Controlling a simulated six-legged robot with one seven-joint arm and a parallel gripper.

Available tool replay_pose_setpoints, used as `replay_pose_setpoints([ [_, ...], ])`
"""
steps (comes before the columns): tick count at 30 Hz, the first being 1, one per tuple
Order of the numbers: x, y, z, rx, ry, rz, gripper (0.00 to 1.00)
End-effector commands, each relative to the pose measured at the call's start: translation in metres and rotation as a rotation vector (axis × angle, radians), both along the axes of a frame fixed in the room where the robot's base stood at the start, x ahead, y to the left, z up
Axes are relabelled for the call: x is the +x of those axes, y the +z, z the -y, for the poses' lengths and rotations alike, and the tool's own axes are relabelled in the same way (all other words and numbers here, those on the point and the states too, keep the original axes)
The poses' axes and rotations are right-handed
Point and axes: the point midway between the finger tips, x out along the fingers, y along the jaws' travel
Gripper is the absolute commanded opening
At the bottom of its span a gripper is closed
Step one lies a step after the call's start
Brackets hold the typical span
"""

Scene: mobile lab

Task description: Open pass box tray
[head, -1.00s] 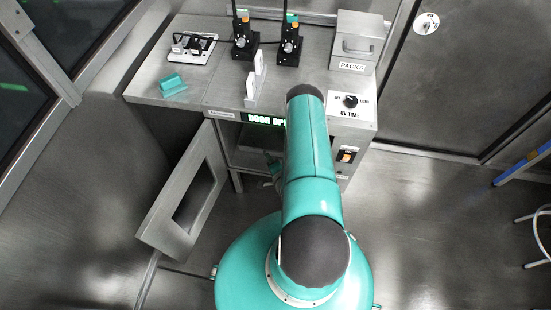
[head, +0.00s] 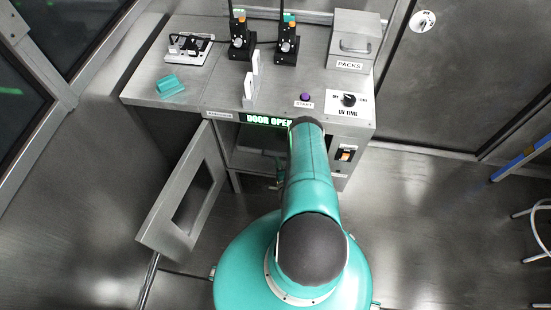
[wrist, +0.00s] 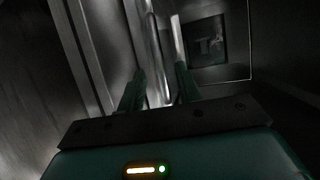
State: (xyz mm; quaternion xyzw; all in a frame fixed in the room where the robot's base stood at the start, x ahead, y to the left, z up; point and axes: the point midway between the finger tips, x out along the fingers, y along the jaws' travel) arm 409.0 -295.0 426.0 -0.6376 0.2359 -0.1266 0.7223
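The steel pass box (head: 352,128) has a lit sign (head: 268,120) whose visible letters read "DOOR OPE", partly covered by my arm. Its framed door (head: 165,222) is swung open to the left. Part of the dark interior shows in the head view, but my arm hides much of it, and I cannot clearly make out the tray. In the wrist view my gripper (wrist: 160,74) has its two fingers apart, inside a dim metal space. A bright upright metal bar (wrist: 156,50) shows between and beyond the fingers. I cannot tell whether they touch it.
On the top are a teal block (head: 170,86), a white-and-black device (head: 189,48), two black instruments (head: 240,38), a white upright holder (head: 251,85), a PACKS box (head: 354,38), a purple START button (head: 305,97) and a UV TIME dial (head: 349,99).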

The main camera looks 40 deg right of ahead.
Motion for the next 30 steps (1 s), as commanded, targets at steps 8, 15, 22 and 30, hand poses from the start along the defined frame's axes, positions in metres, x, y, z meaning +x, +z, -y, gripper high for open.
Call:
replay_pose_setpoints([
  [8, 0.034, -0.007, 0.019, -0.001, 0.000, 0.000, 0.34],
  [15, 0.039, -0.008, 0.021, 0.001, 0.000, -0.002, 0.34],
  [22, 0.039, -0.008, 0.021, 0.000, 0.000, -0.001, 0.11],
  [30, 0.039, -0.008, 0.021, 0.000, 0.000, -0.001, 0.00],
])
